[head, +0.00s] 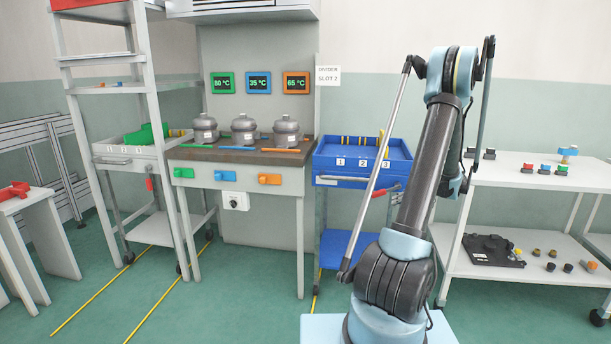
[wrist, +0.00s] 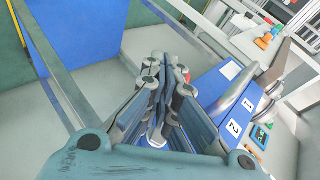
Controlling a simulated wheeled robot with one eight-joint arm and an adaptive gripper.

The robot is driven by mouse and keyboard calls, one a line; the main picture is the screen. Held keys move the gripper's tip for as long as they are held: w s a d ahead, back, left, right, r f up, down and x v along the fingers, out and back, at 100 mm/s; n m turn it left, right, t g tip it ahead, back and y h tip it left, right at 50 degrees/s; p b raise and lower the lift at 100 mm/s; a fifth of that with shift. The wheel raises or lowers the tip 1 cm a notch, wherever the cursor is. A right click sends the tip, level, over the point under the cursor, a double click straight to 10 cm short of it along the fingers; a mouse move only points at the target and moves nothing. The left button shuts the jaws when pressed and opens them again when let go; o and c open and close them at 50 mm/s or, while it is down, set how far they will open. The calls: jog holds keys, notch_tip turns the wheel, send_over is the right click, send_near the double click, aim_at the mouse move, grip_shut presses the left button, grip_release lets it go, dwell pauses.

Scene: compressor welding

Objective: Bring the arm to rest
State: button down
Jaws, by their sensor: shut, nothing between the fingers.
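My arm (head: 432,150) stands upright right of centre in the head view, bent at its top joint. My gripper (wrist: 162,92) shows in the middle of the wrist view, its dark fingers together with nothing between them. I cannot make it out in the head view. The gripper appears to be in the air, apart from the numbered blue tray, which lies to its right in the wrist view (wrist: 228,100).
The blue cart (head: 334,181) stands left of my arm. The workbench (head: 240,157) holds several grey compressors. A white shelf table (head: 507,178) with small parts stands right. A grey rack (head: 103,60) stands left. Green floor (head: 240,320) is open in front.

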jog(key=s+a+r+g+h, duration=0.2)
jog(key=s+a+r, duration=0.4)
jog(key=s+a, duration=0.3)
jog(key=s+a+r+g+h, duration=0.1)
jog(key=s+a+r+h, duration=0.1)
jog(key=s+a+r, duration=0.55)
jog(key=s+a+f+h, duration=0.1)
jog(key=s+f, duration=0.1)
jog(key=s, duration=0.6)
jog(key=s+a+f+n+h, duration=0.1)
jog(key=s+a+f+h, duration=0.1)
jog(key=s, duration=0.6)
jog(key=s+a+f+n+h, duration=0.1)
jog(key=s+f, duration=0.3)
jog(key=s, duration=0.4)
jog(key=shift+s+a+h, duration=0.3)
jog(key=shift+s+h, duration=0.05)
jog(key=shift+h, duration=0.05)
